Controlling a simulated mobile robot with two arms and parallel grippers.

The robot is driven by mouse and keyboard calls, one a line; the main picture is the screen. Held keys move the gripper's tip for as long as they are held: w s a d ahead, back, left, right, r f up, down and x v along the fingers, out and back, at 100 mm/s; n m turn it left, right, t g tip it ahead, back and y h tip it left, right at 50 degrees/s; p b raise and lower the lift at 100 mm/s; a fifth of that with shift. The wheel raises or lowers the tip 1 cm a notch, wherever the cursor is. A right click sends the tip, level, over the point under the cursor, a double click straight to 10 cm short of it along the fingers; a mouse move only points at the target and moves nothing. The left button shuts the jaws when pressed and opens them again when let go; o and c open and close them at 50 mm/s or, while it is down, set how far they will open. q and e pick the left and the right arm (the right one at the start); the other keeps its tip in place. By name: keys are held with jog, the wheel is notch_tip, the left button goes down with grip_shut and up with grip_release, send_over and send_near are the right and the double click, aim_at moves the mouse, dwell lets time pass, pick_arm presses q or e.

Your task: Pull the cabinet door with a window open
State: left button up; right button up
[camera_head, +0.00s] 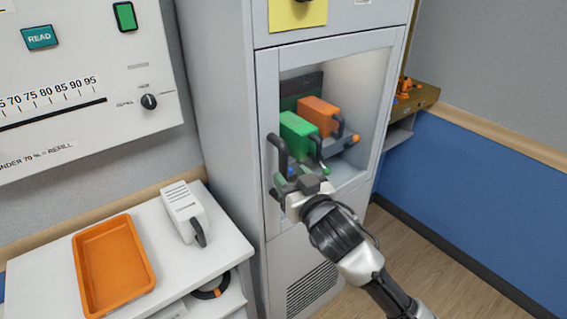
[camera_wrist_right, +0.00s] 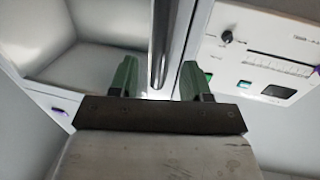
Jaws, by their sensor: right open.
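The grey cabinet's window door (camera_head: 267,95) looks shut. Its dark vertical handle (camera_head: 281,152) is on the door's left side. My right gripper (camera_head: 287,180) is at the lower part of this handle, in front of the door. In the right wrist view, the handle bar (camera_wrist_right: 160,45) stands upright between the two green fingers of my right gripper (camera_wrist_right: 158,80). The fingers are open, with a gap on each side of the bar. My left gripper is out of view.
Behind the window are a green block (camera_head: 297,135) and an orange block (camera_head: 318,114) with dark handles. A white side table (camera_head: 215,245) at left carries an orange tray (camera_head: 113,262) and a white device (camera_head: 184,208). Wooden floor is clear at right.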

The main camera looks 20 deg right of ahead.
aim_at(285, 171)
jog(key=shift+w+a+p, duration=0.2)
jog(key=shift+w, duration=0.85)
jog(key=shift+w+a+p, duration=0.15)
jog(key=shift+w, duration=0.9)
jog(key=shift+c, duration=0.3)
grip_shut()
